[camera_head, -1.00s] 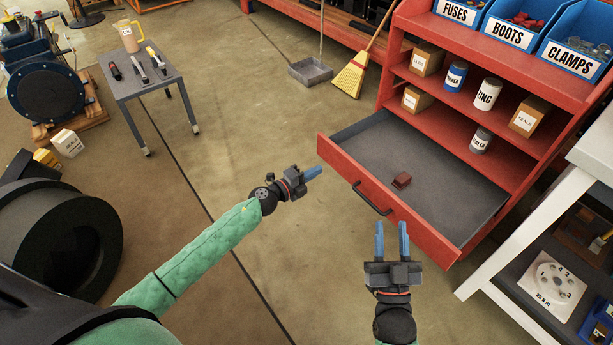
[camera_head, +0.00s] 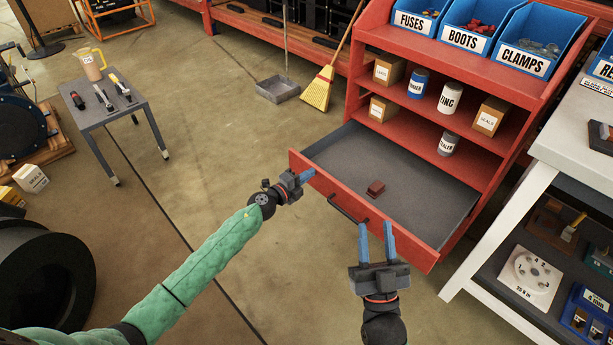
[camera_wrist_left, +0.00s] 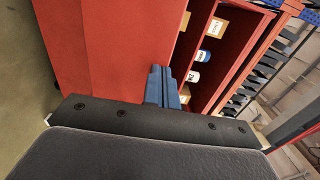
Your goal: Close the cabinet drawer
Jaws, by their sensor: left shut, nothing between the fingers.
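The red cabinet (camera_head: 361,88) has its low drawer (camera_head: 416,251) pulled out toward me, with a dark handle (camera_head: 347,209) on the front. A small dark red block (camera_head: 375,188) lies on the grey drawer floor. My left gripper (camera_head: 306,176) is shut and empty, its blue fingertips at the left end of the drawer front; I cannot tell if they touch it. The left wrist view shows the shut blue fingers (camera_wrist_left: 160,86) before a red panel. My right gripper (camera_head: 376,240) is open and empty, in front of the drawer's right half, its fingers pointing at the front.
Cans and boxes stand on the cabinet shelves, under blue bins (camera_head: 465,27). A white workbench (camera_head: 565,135) stands close on the right. A broom (camera_head: 318,88) and dustpan (camera_head: 277,89) are behind left. A small grey table (camera_head: 108,108) stands left; the floor between is clear.

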